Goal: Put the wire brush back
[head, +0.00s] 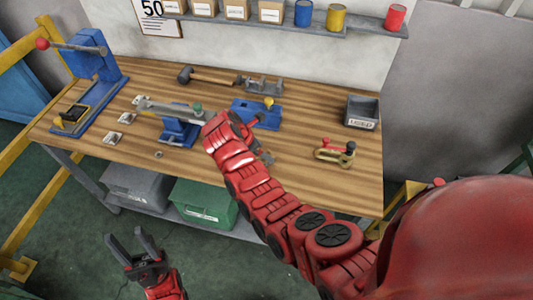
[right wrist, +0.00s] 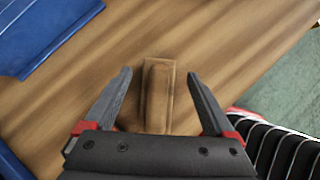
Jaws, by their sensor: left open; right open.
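A brown wooden block with a raised rounded middle, which looks like the back of the wire brush (right wrist: 157,98), lies on the bench in the right wrist view. No bristles show. My right gripper (right wrist: 158,76) is open above it, with one finger on each side and a gap on both sides. Its near end is hidden by the gripper body. In the head view my red right arm covers most of this spot. My left gripper (head: 134,243) is open and empty, in front of the bench and over the floor.
The wooden bench (head: 320,110) holds a blue press (head: 92,55), a blue vise (head: 180,130), a hammer (head: 208,78), a yellow clamp (head: 335,153) and a grey labelled bin (head: 361,111). A shelf with boxes and cans runs behind. Grey and green crates (head: 202,203) sit below.

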